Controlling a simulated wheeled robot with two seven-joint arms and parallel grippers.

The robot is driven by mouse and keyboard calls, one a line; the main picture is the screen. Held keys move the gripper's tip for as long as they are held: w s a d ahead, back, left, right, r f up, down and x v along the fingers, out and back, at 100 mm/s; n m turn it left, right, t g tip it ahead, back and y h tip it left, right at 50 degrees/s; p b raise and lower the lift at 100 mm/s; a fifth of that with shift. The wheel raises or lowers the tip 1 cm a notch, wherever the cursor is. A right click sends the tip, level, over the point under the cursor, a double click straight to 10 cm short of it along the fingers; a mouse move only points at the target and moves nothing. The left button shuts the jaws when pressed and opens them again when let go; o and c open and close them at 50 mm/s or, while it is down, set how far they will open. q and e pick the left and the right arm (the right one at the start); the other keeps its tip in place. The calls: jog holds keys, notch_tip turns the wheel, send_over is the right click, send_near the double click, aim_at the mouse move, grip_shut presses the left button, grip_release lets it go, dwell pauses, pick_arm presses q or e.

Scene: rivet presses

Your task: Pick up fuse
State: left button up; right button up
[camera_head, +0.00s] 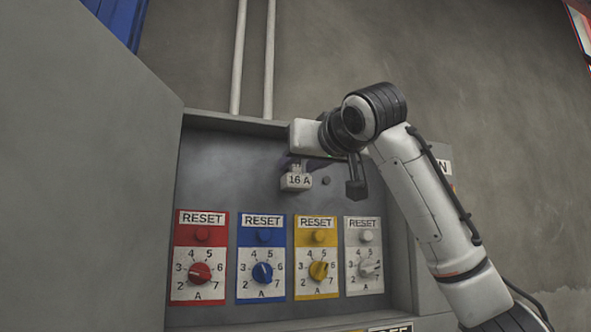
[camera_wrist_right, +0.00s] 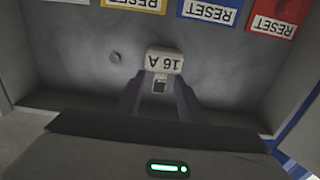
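The fuse is a small white block marked "16 A" (camera_head: 296,181), on the back panel inside the open grey cabinet, above the blue and yellow switches. It also shows upside down at the middle of the right wrist view (camera_wrist_right: 164,61). My right gripper (camera_head: 324,176) reaches into the cabinet from the right, close to the fuse. In the wrist view its two dark fingers (camera_wrist_right: 160,86) stand apart, with the near narrow end of the fuse showing in the gap. I cannot tell whether either finger touches it. My left gripper is not in view.
A red (camera_head: 200,257), blue (camera_head: 262,257), yellow (camera_head: 317,257) and white (camera_head: 364,257) switch panel sit in a row below the fuse, each with a RESET button and dial. A small round knob (camera_head: 326,181) is right of the fuse. The cabinet door (camera_head: 85,190) stands open at left.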

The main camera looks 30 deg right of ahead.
grip_shut()
jog(key=shift+r, duration=0.15)
